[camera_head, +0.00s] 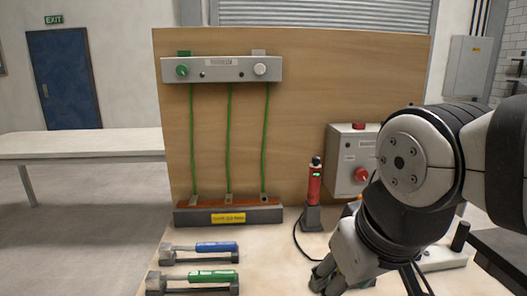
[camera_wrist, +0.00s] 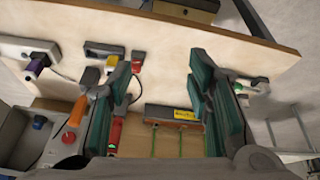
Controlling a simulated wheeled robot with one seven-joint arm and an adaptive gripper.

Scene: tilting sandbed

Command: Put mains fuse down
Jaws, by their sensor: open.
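In the head view, my gripper (camera_head: 322,277) is low over the right front of the table, partly hidden by my arm. I cannot tell which object is the mains fuse. Candidates at the left front are a blue-handled piece (camera_head: 216,246) and a green-handled piece (camera_head: 213,275), each on a dark holder.
A wooden board (camera_head: 330,90) stands behind, with green wires running down to a dark trough (camera_head: 190,217). A grey box with a red button (camera_head: 361,174) and a red cylinder (camera_head: 314,185) on a stand are nearby. A white strip (camera_head: 440,262) lies at right.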

